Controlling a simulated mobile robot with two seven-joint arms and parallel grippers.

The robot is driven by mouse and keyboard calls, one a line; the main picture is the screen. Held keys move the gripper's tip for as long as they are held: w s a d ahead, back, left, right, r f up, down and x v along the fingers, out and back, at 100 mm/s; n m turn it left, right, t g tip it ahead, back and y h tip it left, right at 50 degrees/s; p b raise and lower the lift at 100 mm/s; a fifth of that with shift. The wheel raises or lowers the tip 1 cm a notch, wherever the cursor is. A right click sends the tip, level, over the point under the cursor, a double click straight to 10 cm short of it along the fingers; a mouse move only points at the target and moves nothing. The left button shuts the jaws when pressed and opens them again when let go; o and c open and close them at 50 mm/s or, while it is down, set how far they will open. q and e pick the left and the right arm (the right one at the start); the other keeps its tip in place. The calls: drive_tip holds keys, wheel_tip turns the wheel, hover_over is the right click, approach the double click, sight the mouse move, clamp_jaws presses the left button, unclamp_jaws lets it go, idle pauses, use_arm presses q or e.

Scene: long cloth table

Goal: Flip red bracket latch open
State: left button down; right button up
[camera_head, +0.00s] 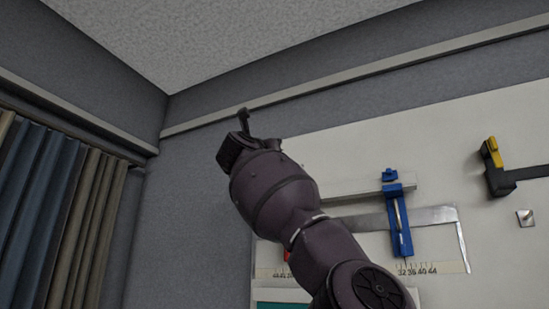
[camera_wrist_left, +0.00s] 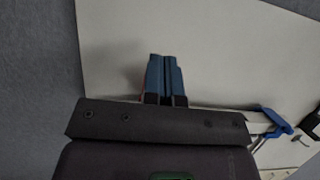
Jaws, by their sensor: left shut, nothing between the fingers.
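A small bit of red (camera_head: 287,255), likely part of the red bracket, shows at the left of the white wall board, mostly hidden behind my left arm. In the left wrist view a thin reddish sliver (camera_wrist_left: 144,86) shows beside the fingers; the latch's position cannot be made out. My left gripper (camera_head: 243,119) is raised, up and left of the red part in the head view. Its blue-grey fingers (camera_wrist_left: 165,62) are together and empty in the left wrist view. Whether they touch the red part cannot be told. My right gripper is not in view.
A blue bracket (camera_head: 398,225) is on the white board (camera_head: 355,150), with a metal square (camera_head: 440,216) beside it. It also shows in the left wrist view (camera_wrist_left: 274,116). A black and yellow clamp (camera_head: 494,165) is further right. Curtains (camera_head: 45,205) hang at left.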

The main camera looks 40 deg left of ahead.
use_arm(q)
drive_tip(key=s+d+r+b, duration=0.1)
drive_tip(key=s+r, duration=0.3)
drive_tip(key=s, duration=0.2)
drive_tip(key=shift+s+d+r, duration=0.2)
drive_tip(key=shift+d+r, duration=0.05)
drive_tip(key=shift+r, duration=0.1)
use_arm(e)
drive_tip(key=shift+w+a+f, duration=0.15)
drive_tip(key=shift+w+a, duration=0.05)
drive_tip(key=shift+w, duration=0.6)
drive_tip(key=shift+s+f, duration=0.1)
